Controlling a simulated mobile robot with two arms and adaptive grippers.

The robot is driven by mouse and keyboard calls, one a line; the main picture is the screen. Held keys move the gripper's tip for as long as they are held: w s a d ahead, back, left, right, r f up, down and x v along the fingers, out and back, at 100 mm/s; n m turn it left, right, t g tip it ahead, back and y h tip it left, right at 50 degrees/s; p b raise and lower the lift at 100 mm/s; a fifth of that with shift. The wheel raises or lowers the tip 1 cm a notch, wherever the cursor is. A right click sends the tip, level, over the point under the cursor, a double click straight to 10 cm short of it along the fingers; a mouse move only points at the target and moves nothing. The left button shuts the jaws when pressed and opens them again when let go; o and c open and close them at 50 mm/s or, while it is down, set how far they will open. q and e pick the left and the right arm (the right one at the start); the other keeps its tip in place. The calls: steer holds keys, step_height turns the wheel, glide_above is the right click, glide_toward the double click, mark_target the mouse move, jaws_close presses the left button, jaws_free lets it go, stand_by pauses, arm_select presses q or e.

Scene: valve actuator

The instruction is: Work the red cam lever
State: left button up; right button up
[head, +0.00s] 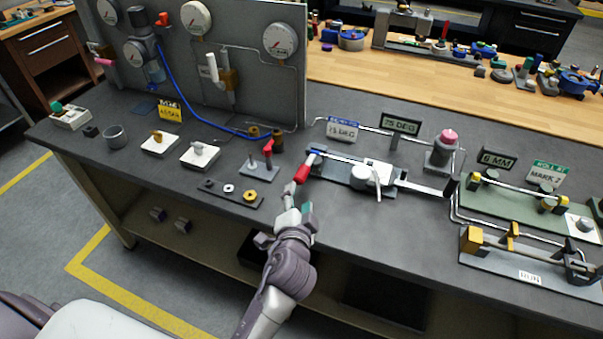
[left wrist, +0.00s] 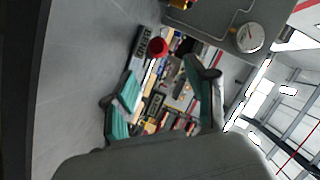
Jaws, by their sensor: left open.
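A red lever (head: 268,148) stands up from a small grey block (head: 254,167) near the middle of the bench in the head view. A second red handle (head: 302,174) sticks out toward the front from the blue-ended linkage (head: 320,154) of the grey fixture. I cannot tell which of the two is the cam lever. My left gripper (head: 297,200) is open near the bench's front edge, just below the second red handle; contact cannot be told. In the left wrist view its teal finger pads (left wrist: 165,84) stand apart with nothing between them. My right gripper is not seen.
A dark plate with washers (head: 229,189) lies left of my gripper. The grey fixture with a white block (head: 371,175) and a green-based rig (head: 520,205) stand to the right. A gauge panel (head: 210,60) rises behind. Bare bench (head: 345,225) lies right of my gripper.

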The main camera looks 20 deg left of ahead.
mark_target(301, 182)
arm_select(q)
steer(key=p+x, duration=0.1)
steer(key=x, duration=1)
steer(key=shift+d, duration=0.1)
jaws_close()
